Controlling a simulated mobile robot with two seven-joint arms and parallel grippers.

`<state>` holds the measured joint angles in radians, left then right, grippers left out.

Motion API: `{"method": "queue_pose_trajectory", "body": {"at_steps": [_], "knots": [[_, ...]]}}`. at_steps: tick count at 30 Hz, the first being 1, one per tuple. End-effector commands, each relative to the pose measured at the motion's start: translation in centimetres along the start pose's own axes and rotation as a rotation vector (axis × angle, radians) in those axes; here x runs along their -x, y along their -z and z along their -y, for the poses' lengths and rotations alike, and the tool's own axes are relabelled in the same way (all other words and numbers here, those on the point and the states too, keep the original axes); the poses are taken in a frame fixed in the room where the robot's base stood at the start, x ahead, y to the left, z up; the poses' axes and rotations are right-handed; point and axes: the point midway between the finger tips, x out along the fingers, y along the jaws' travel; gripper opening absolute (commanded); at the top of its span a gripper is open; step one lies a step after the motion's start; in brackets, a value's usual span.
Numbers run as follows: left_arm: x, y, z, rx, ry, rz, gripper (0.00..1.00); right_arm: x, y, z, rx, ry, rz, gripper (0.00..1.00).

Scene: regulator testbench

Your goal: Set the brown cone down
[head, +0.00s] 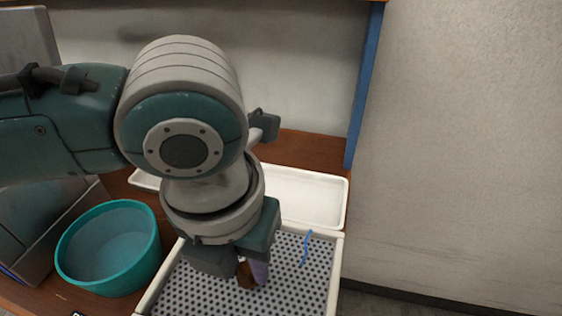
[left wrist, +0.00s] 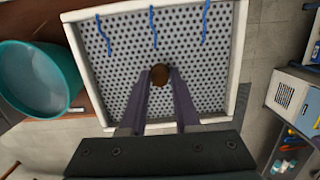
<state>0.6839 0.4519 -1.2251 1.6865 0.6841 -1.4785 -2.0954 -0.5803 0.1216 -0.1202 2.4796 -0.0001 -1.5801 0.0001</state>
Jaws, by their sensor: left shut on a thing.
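The brown cone (left wrist: 159,74) is between the fingertips of my left gripper (left wrist: 160,84) in the left wrist view. My left gripper is shut on it. In the head view the brown cone (head: 245,274) shows low beside a purple finger of my left gripper (head: 254,272), partly hidden by the hand. The cone is over the perforated tray with a white rim (head: 335,285). I cannot tell whether it touches the tray floor. My right gripper is not in view.
A teal bowl (head: 112,246) stands left of the perforated tray. A white tray (head: 310,197) lies behind it. Blue strips (head: 306,247) lie on the perforated floor. A blue post (head: 365,85) rises at the back right. Much of the perforated floor is clear.

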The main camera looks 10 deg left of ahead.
Motion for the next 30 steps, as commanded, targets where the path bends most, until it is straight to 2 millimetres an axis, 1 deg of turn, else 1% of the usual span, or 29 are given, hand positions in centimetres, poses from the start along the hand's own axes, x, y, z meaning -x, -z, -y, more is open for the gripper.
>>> {"method": "queue_pose_trajectory", "body": {"at_steps": [5, 6, 13, 20, 23, 26, 30], "knots": [[-0.4, 0.0, 0.0, 0.000, 0.000, 0.000, 0.00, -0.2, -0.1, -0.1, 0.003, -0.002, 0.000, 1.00], [-0.3, 0.0, 0.0, 0.000, 0.000, 0.000, 0.35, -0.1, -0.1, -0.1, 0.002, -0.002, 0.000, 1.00], [-0.3, 0.0, 0.0, 0.000, 0.000, 0.000, 0.60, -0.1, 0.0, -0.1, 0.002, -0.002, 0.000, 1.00], [-0.2, 0.0, 0.0, 0.000, 0.000, 0.000, 0.60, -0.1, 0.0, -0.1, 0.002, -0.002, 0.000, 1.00], [0.4, -0.1, 0.0, 0.000, 0.001, 0.002, 0.60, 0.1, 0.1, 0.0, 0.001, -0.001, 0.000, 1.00], [1.9, -0.2, 0.0, -0.001, 0.002, 0.004, 0.60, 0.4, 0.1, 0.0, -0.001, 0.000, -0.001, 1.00], [5.1, -0.2, 0.1, -0.001, 0.003, 0.005, 0.60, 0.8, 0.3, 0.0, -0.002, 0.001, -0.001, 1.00]]}}
